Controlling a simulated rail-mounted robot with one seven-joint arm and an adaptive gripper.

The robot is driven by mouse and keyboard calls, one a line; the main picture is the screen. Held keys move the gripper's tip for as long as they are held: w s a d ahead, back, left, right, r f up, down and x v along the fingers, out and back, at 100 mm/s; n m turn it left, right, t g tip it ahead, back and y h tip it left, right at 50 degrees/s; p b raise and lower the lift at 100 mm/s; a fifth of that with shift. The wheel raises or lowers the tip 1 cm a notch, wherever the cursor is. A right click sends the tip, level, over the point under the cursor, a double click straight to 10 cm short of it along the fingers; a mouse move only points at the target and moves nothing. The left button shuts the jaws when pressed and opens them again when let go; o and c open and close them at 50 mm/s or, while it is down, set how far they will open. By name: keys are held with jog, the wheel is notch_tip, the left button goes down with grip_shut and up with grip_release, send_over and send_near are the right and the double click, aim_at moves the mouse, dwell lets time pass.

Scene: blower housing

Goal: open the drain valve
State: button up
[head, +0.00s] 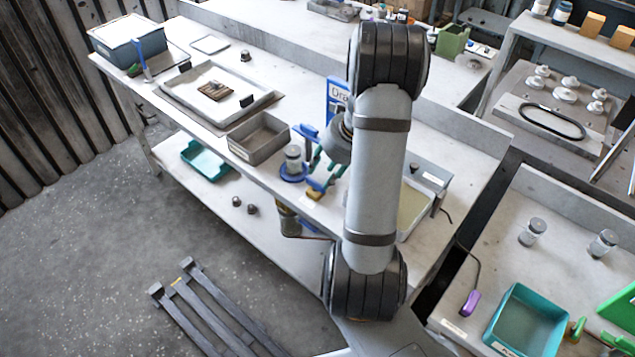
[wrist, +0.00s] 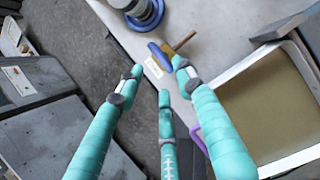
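A small valve-like part with a blue handle (wrist: 160,56) and a brass-coloured stem (wrist: 183,42) sits near the bench edge in the wrist view. In the head view its brass-coloured part (head: 316,188) shows beside the gripper. I cannot tell for certain that it is the drain valve, nor its setting. My gripper (wrist: 158,70) has teal fingers spread apart, with nothing held. The right fingertip is close to the blue handle and stem; contact cannot be told. In the head view my gripper (head: 327,175) is low over the bench, partly behind my arm.
A jar on a blue round base (head: 293,172) stands left of the gripper, with a grey bin (head: 258,138) beyond. A shallow tray (wrist: 262,100) lies right in the wrist view. The bench edge is close.

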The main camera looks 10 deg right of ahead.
aim_at(316, 184)
jog(key=b+x, duration=0.1)
jog(key=x, duration=0.5)
jog(key=shift+w+f, duration=0.1)
jog(key=shift+f, duration=0.15)
jog(key=shift+c, duration=1.3)
grip_shut()
